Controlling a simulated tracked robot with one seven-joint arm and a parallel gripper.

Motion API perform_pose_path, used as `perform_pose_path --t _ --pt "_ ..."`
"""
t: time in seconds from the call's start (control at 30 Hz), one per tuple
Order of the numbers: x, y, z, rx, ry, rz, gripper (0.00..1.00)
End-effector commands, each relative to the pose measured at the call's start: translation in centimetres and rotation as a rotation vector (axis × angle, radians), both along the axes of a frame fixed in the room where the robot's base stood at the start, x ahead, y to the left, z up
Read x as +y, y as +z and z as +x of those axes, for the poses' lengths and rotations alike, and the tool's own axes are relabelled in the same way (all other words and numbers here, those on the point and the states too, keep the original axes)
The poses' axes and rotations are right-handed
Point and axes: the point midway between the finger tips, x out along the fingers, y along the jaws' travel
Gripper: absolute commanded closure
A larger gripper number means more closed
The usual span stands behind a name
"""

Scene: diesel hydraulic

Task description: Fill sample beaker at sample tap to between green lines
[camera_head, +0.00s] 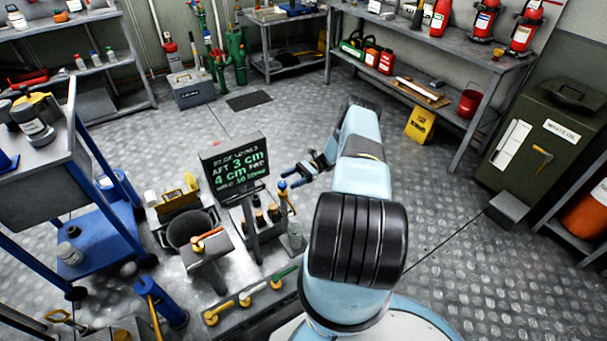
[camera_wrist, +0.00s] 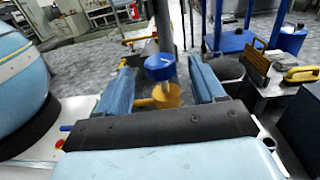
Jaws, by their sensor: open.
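My gripper (camera_head: 297,176) is open above the bench with the sign, next to a thin upright post with a blue knob (camera_head: 283,186). In the wrist view the blue fingers of my gripper (camera_wrist: 160,78) stand apart, with a blue knob (camera_wrist: 160,67) and a yellow part (camera_wrist: 167,95) seen between them. I cannot tell whether this is the sample tap, or whether the fingers touch it. Green lines and a fill level cannot be made out.
A dark sign (camera_head: 236,165) with green text stands left of my gripper. A blue trolley (camera_head: 98,240) stands at left.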

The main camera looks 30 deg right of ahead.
Motion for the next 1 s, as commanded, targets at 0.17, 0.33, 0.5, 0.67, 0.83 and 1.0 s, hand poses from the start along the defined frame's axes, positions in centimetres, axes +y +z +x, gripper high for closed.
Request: perform_pose_path --t 0.17,0.33,0.5,0.67,0.83,1.0 --pt "-3.5 -0.1 0.2 -0.001 -0.001 -0.002 0.31" --pt "-5.9 -0.2 0.3 -0.001 0.000 0.000 0.31" --pt "-7.1 -0.1 0.4 -0.001 0.000 -0.001 0.31" --pt "-7.4 -0.1 0.3 0.000 0.001 0.000 0.31" --pt "-7.4 -0.1 0.4 0.000 0.001 0.000 0.31" --pt "-7.4 0.0 0.2 -0.003 -0.019 0.006 0.31"
